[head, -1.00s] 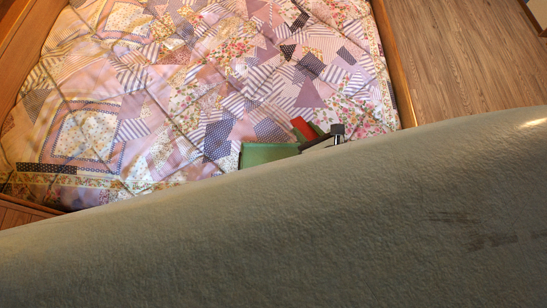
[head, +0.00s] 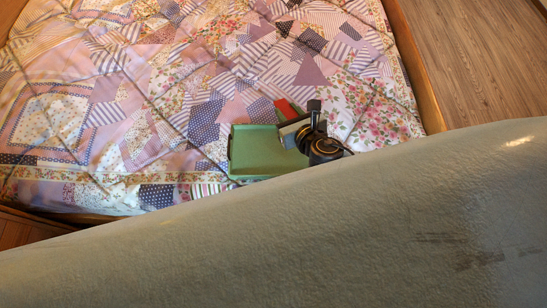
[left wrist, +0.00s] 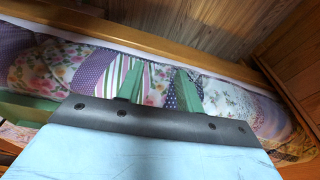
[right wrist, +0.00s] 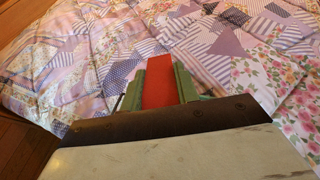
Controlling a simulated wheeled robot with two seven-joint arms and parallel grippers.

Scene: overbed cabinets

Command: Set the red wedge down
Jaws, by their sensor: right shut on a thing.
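The red wedge (head: 285,107) is held in my right gripper (head: 283,112), over the patchwork quilt beside a green tray (head: 262,150). In the right wrist view the red wedge (right wrist: 160,84) stands up between the two green fingers, which are shut on it. Whether its underside touches anything cannot be seen. My left gripper is hidden in the head view.
A large grey-green surface (head: 300,225) fills the lower head view and hides much of my arms and the near bed. The quilt (head: 170,80) left of the tray is clear. A wooden bed rail (head: 418,75) runs along the right, with wood floor beyond.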

